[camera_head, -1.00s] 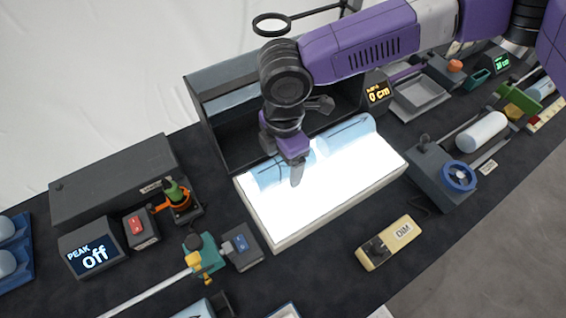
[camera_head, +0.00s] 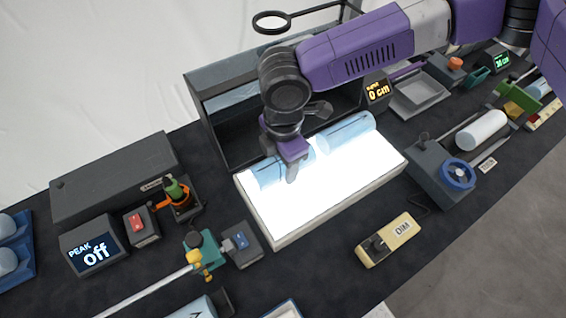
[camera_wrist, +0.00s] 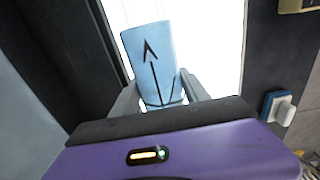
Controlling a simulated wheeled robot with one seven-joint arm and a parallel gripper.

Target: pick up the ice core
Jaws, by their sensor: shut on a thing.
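A pale blue ice core (camera_head: 269,173) with a black line lies at the back left of the glowing white light panel, partly hidden by my gripper. My gripper (camera_head: 292,173) points down and is shut on this core near its right part. In the wrist view, the core (camera_wrist: 152,50) sits between the two fingers (camera_wrist: 160,95) and shows a black arrow. I cannot tell whether it is clear of the panel. A second pale blue core piece (camera_head: 346,132) lies on the panel to the right.
The light panel (camera_head: 310,210) has a bare lit front part. A dark open-fronted box (camera_head: 215,125) stands close behind it. A DIM switch box (camera_head: 390,240), a box with a blue wheel (camera_head: 445,172) and a blue-switch box (camera_head: 243,246) stand around it.

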